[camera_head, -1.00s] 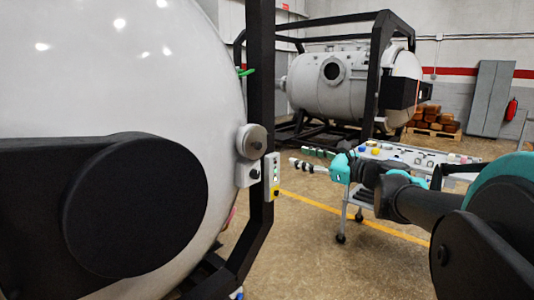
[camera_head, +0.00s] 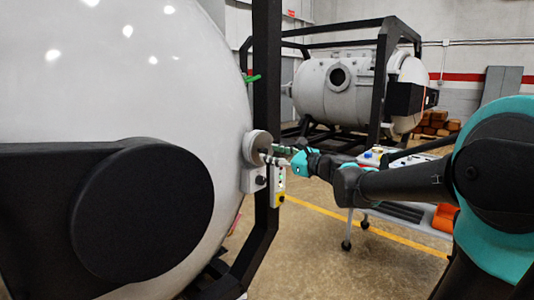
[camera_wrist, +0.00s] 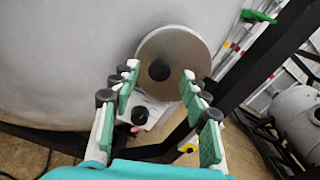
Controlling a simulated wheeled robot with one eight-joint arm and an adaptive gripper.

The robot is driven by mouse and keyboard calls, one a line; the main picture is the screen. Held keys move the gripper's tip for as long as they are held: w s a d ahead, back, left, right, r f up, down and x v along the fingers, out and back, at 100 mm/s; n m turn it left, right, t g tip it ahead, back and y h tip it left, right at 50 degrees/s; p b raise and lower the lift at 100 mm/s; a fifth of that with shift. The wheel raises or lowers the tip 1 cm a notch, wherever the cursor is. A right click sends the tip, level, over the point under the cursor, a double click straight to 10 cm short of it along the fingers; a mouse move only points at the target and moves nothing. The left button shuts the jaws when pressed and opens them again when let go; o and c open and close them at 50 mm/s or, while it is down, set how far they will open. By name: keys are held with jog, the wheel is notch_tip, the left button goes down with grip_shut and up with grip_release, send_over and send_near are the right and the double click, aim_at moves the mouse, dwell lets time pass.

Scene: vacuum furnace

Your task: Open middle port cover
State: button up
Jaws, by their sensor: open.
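The middle port cover (camera_wrist: 180,48) is a round grey metal disc with a dark knob (camera_wrist: 159,70) at its centre, on the side of the large white furnace shell. In the head view the port cover (camera_head: 256,143) sits at the shell's right edge, partly hidden by my fingertips. My gripper (camera_wrist: 158,82) is open, its green-padded fingers pointing at the disc. The knob shows between the two fingertips in the wrist view. In the head view my gripper (camera_head: 276,157) reaches in from the right. I cannot tell whether the fingers touch the knob.
A black frame post (camera_head: 266,90) stands just right of the cover. A control box with buttons (camera_head: 278,185) is below it. A green handle (camera_wrist: 258,16) is on the shell edge. A trolley (camera_head: 400,210) stands behind my arm. Another furnace (camera_head: 340,90) is at the back.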

aim_at(266, 150)
jog(key=shift+x, duration=1.5)
grip_shut()
